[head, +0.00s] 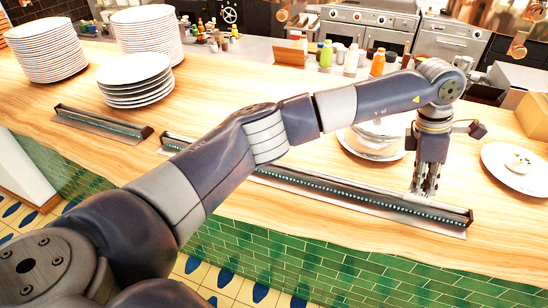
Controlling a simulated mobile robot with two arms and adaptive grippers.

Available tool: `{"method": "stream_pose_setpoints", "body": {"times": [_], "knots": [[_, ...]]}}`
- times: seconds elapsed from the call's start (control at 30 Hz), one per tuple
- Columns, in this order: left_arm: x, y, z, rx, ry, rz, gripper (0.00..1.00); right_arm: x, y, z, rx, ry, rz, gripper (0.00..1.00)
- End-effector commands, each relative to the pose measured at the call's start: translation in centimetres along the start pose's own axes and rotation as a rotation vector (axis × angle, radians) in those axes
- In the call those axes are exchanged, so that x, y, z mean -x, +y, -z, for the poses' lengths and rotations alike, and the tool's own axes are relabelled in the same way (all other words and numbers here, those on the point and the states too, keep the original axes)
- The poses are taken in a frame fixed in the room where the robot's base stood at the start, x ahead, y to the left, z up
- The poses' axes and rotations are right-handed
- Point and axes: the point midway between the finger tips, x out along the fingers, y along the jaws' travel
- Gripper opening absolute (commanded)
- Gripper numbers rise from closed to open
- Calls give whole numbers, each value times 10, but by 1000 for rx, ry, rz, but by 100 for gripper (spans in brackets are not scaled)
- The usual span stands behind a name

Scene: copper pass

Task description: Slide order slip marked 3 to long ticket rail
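The long ticket rail (340,192) is a dark metal strip with a row of small beads. It lies along the front edge of the wooden counter, and my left arm hides part of it. My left gripper (425,190) points down at the rail's right part, its fingertips close to the rail. I cannot tell whether it touches the rail, whether its fingers are open or shut, or whether it holds anything. I cannot make out an order slip marked 3. My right gripper is not in view.
A shorter rail (100,123) lies further left. Plate stacks (45,50) stand at the back left. A plate with a white dish (375,140) is behind my forearm, and a plate with food (515,168) is at right. Green tiles (270,250) face the counter front.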

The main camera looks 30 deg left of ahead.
Motion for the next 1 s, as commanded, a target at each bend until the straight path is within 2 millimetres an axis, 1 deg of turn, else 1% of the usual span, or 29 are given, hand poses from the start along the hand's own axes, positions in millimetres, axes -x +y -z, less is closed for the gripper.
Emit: {"method": "stream_pose_setpoints", "body": {"times": [0.17, 0.5, 0.97, 1.0], "knots": [[-1, 0, -3, 0, 0, 0, 0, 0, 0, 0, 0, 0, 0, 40], [-5, 0, -21, 0, -1, -1, 0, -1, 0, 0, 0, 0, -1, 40], [-5, 0, -22, 0, 0, 0, 0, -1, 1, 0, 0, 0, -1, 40], [-5, 0, -22, 0, 0, 0, 12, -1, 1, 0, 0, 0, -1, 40]]}}
